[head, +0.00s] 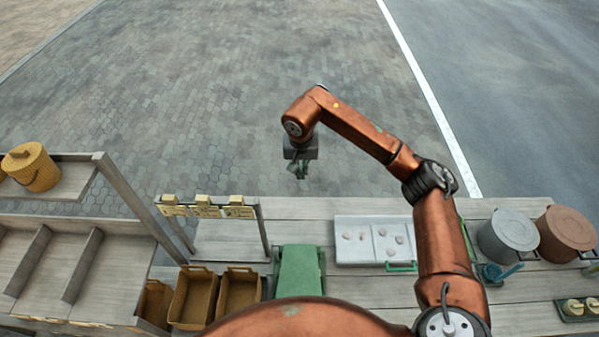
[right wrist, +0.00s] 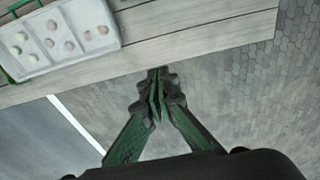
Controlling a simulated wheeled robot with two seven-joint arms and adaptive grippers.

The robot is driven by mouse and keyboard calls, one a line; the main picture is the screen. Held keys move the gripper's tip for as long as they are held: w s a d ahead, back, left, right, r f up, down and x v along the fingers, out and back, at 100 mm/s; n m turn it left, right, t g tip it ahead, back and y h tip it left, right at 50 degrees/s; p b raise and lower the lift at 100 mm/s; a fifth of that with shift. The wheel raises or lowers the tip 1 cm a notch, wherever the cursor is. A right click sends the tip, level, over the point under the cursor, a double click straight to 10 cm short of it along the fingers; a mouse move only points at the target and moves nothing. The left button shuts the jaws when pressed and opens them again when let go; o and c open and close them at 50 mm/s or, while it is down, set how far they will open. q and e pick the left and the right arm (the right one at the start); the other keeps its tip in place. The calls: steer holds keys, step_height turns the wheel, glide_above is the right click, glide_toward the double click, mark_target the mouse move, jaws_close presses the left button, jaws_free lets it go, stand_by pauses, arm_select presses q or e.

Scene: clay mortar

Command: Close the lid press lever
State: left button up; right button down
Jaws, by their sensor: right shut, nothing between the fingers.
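No lever that I can clearly make out as the lid press lever shows in either view. A green block-like thing (head: 299,272) stands on the table at lower middle, its near end hidden by my own body; I cannot tell whether it belongs to the press. My right gripper (head: 301,172) hangs beyond the table's far edge, over the paving and away from everything. In the right wrist view its green fingers (right wrist: 158,88) meet at the tips, shut and empty. My left gripper is not in view.
The wooden table (head: 365,208) bears a white tray (head: 343,256) with small pale lumps, a grey lidded pot (head: 508,232) and a brown one (head: 567,232). Brown bins (head: 238,292) and a divided shelf (head: 75,262) are at left. A yellow basket (head: 34,172) stands upper left.

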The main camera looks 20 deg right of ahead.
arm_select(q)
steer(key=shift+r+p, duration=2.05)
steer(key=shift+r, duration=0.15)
arm_select(e)
step_height(320, 180, down, 7)
steer(key=s, duration=0.2)
steer(key=shift+a, duration=0.45)
